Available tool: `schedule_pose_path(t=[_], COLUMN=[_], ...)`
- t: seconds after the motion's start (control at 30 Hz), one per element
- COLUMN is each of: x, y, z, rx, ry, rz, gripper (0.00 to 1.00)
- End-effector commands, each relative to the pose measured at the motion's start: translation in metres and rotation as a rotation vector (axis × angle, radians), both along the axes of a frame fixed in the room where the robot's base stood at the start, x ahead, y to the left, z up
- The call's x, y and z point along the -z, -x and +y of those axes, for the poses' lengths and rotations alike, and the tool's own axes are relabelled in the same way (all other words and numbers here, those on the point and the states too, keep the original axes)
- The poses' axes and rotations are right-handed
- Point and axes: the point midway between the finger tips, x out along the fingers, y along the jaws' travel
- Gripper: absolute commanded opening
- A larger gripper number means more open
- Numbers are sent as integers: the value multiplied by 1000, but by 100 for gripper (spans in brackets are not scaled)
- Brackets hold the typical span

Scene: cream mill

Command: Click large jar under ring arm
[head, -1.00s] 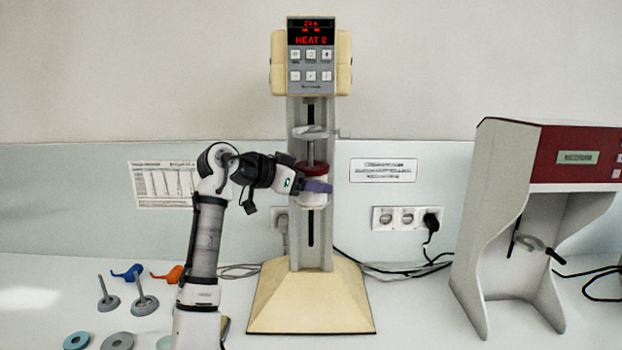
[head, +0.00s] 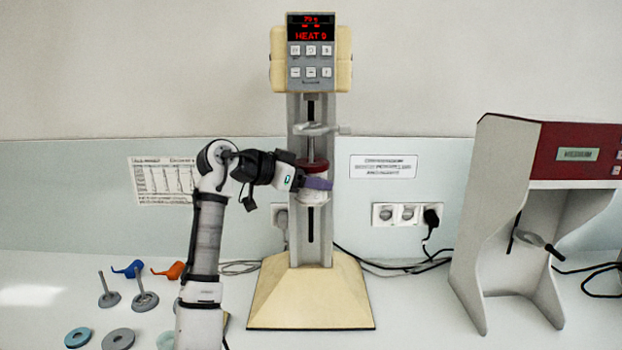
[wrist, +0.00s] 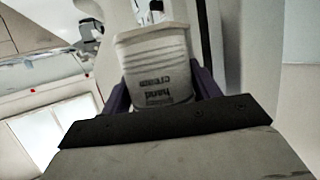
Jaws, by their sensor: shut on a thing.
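My gripper (head: 318,183), with purple fingers, is shut on a white jar (head: 313,196) in front of the mill's column. In the wrist view the jar (wrist: 158,75) sits between both purple fingers, and its "hand cream" print appears upside down. The grey ring arm (head: 315,129) is on the column above the jar. A vertical rod runs down from above, past the ring arm, to a dark red disc-like piece (head: 313,167) at the jar's top. I cannot tell whether the jar touches that piece.
A red and grey machine (head: 490,220) stands at right. Discs (head: 118,339), stemmed pieces (head: 145,300), and blue (head: 128,269) and orange (head: 170,271) pieces lie at left. Cables run behind the base.

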Motion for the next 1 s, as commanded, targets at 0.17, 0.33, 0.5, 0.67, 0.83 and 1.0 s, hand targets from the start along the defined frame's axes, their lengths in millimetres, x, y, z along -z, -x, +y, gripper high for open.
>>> schedule_pose_path(t=[0.17, 0.33, 0.5, 0.67, 0.83, 1.0], x=[-1, -6, -10, -15, -20, -26], y=[0, 0, 0, 0, 0, 0], z=[0, 0, 0, 0, 0, 0], rx=[-1, 0, 0, -1, -1, -1], ry=[0, 0, 0, 0, 0, 0], rz=[-2, -1, 0, 0, -2, -2], gripper=[36, 36, 36, 36, 36, 36])
